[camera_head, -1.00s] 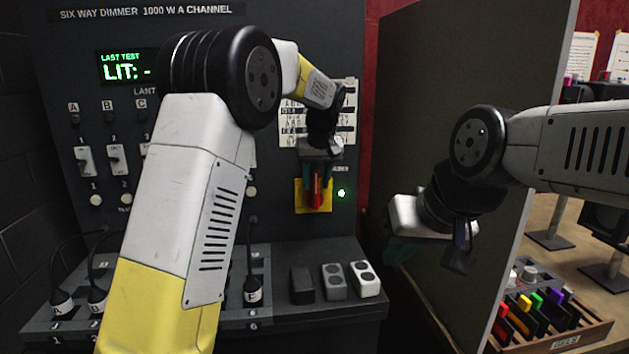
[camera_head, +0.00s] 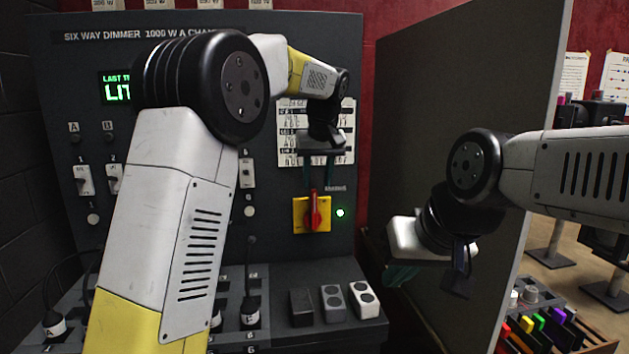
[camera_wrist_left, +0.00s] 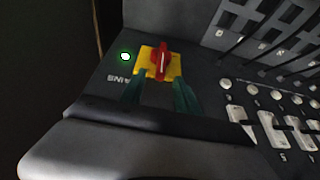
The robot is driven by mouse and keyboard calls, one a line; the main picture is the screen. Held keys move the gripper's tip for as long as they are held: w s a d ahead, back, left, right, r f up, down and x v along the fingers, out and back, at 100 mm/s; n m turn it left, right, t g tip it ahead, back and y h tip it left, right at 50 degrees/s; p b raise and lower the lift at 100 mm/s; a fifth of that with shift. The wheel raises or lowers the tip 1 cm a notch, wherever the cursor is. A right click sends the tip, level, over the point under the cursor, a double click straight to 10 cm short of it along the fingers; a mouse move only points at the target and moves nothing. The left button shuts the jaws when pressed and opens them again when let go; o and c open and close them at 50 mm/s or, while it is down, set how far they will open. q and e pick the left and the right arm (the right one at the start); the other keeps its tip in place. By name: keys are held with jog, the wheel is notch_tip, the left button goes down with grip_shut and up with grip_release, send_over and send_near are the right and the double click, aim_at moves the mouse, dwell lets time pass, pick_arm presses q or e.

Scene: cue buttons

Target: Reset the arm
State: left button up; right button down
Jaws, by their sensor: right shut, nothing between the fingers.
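My left gripper (camera_head: 318,178) is open and empty, pointing down just above the red rotary switch (camera_head: 314,212) on its yellow plate. The red handle stands upright. In the left wrist view the two green fingertips (camera_wrist_left: 160,92) are spread apart, and the red handle (camera_wrist_left: 161,62) shows beyond them, clear of both. A green lamp (camera_head: 340,212) glows beside the plate and also shows in the left wrist view (camera_wrist_left: 125,57). My right gripper (camera_head: 402,274) is shut and empty in front of the dark partition, its fingers dim.
The dimmer panel (camera_head: 180,55) carries switches and a green display (camera_head: 117,90), both partly hidden by my left arm. Several small boxes (camera_head: 333,302) sit on the ledge. A tall dark partition (camera_head: 430,120) stands at right, with a gel rack (camera_head: 550,330) beyond it.

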pick_arm(q)
jog(key=s+a+r+h, duration=0.2)
jog(key=s+a, duration=1.1)
jog(key=s, duration=0.1)
jog(key=s+a+f+m+t, duration=0.1)
jog(key=s+f, duration=0.3)
jog(key=s, duration=0.5)
jog(key=s+a+f+m+h, duration=0.1)
jog(key=s+a+f, duration=0.2)
jog(key=s, duration=0.6)
jog(key=shift+s+a+f+t, duration=0.2)
jog(key=shift+s+f+t, duration=0.15)
jog(key=shift+f, duration=0.35)
jog(key=shift+a, duration=0.1)
